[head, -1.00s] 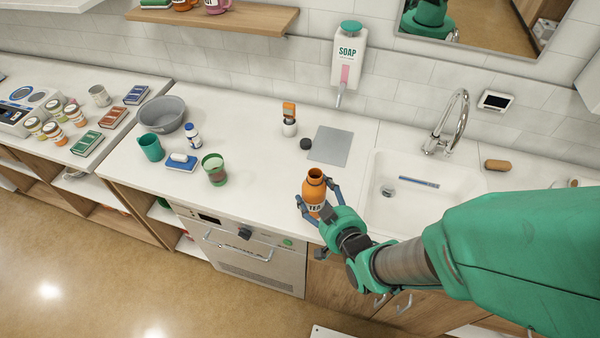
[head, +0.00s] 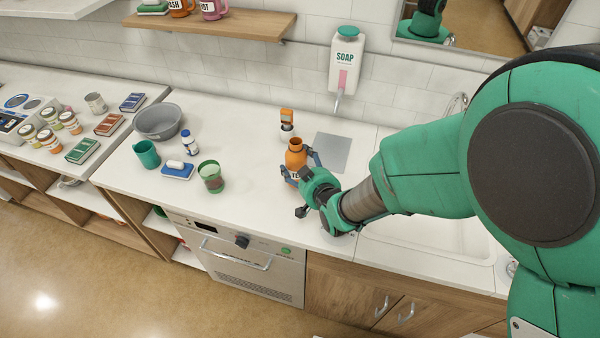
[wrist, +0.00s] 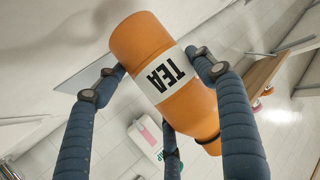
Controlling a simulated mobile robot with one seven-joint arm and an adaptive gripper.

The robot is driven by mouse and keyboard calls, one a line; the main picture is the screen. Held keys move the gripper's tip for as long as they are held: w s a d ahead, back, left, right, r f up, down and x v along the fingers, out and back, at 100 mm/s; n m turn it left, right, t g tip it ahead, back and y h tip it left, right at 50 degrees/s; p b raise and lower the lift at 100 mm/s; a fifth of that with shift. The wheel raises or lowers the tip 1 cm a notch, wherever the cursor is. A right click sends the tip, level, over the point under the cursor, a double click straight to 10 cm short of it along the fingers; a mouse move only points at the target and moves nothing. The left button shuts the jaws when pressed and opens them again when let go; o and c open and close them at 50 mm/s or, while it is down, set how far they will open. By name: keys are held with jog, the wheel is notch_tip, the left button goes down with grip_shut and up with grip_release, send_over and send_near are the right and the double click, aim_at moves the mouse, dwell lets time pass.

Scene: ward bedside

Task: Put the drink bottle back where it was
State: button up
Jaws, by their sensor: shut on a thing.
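The drink bottle (head: 296,157) is orange, with an open dark mouth and a white label; in the wrist view the bottle (wrist: 188,98) reads TEA. My gripper (head: 300,170) is shut around its body, the blue-grey fingers on both sides of it; in the wrist view the fingers of my gripper (wrist: 150,75) press against it. The bottle is about upright over the middle of the counter (head: 250,235). I cannot tell whether its base touches the counter.
A grey mat (head: 333,152) lies right of the bottle, and an orange-topped dispenser (head: 287,121) stands behind it. To the left are a green-tinted glass (head: 211,177), a blue sponge (head: 178,171), a small white bottle (head: 189,143), a teal cup (head: 146,154) and a grey bowl (head: 158,118). My arm covers much of the sink.

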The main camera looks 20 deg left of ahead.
jog(key=shift+w+a, duration=0.15)
jog(key=shift+w, duration=0.05)
jog(key=shift+f+b, duration=0.5)
jog(key=shift+f, duration=1.25)
jog(key=shift+f, duration=0.1)
jog(key=o, duration=1.4)
jog(key=shift+s, duration=0.1)
